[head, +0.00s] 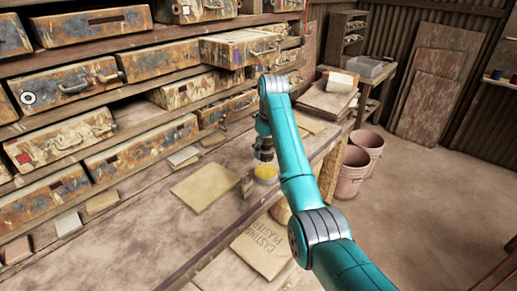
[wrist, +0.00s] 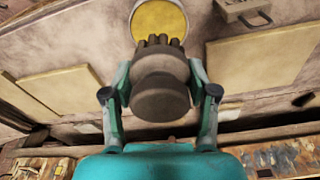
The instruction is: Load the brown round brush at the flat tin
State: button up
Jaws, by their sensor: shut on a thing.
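The brown round brush (wrist: 160,97) is in my gripper (wrist: 161,76), with a finger on each side of it in the wrist view. Its dark bristle tufts point toward the flat tin (wrist: 160,20), which holds something yellow. The bristles overlap the tin's near edge in the picture; whether they touch cannot be told. In the head view the tin (head: 266,173) stands on the bench near its front edge, just below my dark gripper (head: 263,153). The brush is hard to make out there.
A flat yellowish slab (head: 204,187) lies left of the tin on the bench (head: 125,235). Worn drawers (head: 160,60) line the back, one (head: 240,48) pulled out. Stacked boards (head: 325,100) are at the far right end. A plaster bag (head: 263,248) and pink bins (head: 354,170) stand below.

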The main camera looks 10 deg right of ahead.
aim_at(265, 171)
jog(key=shift+f, duration=2.7)
jog(key=shift+f, duration=0.6)
jog(key=shift+r, duration=3.6)
